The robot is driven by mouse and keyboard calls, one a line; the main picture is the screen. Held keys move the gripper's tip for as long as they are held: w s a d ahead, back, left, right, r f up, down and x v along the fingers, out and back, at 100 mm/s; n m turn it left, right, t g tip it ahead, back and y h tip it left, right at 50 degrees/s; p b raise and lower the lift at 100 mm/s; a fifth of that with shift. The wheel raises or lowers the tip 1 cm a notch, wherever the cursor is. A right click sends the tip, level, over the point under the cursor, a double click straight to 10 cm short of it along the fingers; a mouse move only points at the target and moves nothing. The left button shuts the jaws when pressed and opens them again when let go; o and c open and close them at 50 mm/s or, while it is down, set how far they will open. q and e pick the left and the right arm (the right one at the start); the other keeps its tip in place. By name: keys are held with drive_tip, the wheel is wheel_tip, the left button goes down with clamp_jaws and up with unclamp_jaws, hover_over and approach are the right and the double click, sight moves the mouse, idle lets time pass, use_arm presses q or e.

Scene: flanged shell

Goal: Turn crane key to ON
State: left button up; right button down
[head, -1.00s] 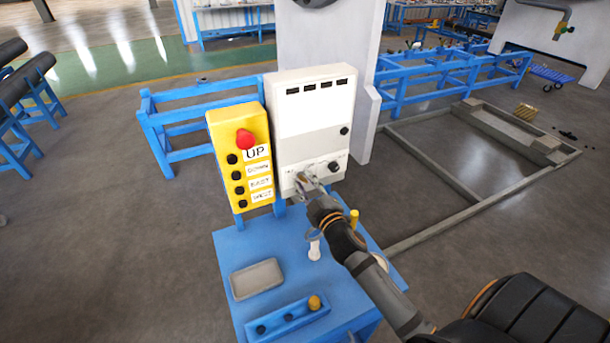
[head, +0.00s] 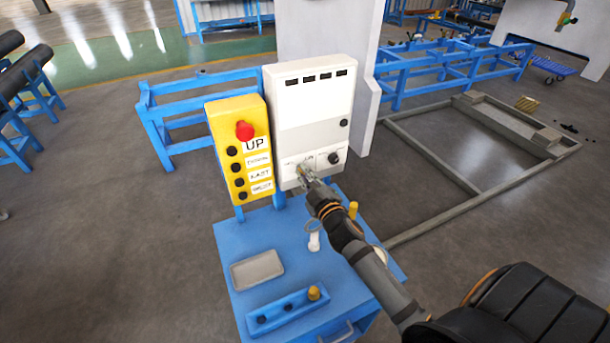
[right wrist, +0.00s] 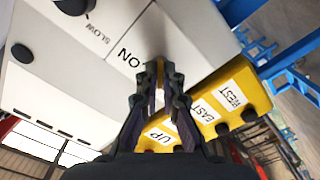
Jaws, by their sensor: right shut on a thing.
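The white control box (head: 312,108) stands upright at the back of the blue table. Its lower front panel carries the crane key, which shows in the right wrist view as a small brass-coloured piece (right wrist: 158,64) beside the printed word ON. My right gripper (head: 303,171) reaches the lower left of that panel. In the right wrist view my right gripper (right wrist: 156,78) is shut on the key, its fingertips close to the panel. The fingers hide much of the key, so I cannot tell its exact angle. My left gripper is not in view.
A black knob (head: 333,158) sits right of the key, marked SLOW in the wrist view. A yellow button box (head: 238,150) with a red button stands close on the left. The blue table (head: 232,240) holds a grey tray (head: 258,270) and a blue button bar (head: 287,312).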

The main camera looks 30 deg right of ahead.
drive_tip(key=m+b, duration=0.6)
drive_tip(key=m, duration=1.1)
drive_tip(key=shift+d+f+b, duration=0.1)
drive_tip(key=shift+b, duration=0.3)
drive_tip(key=shift+m, duration=0.4)
drive_tip(key=c, duration=1.5)
unclamp_jaws()
drive_tip(key=s, duration=1.2)
drive_tip(key=shift+a, duration=0.35)
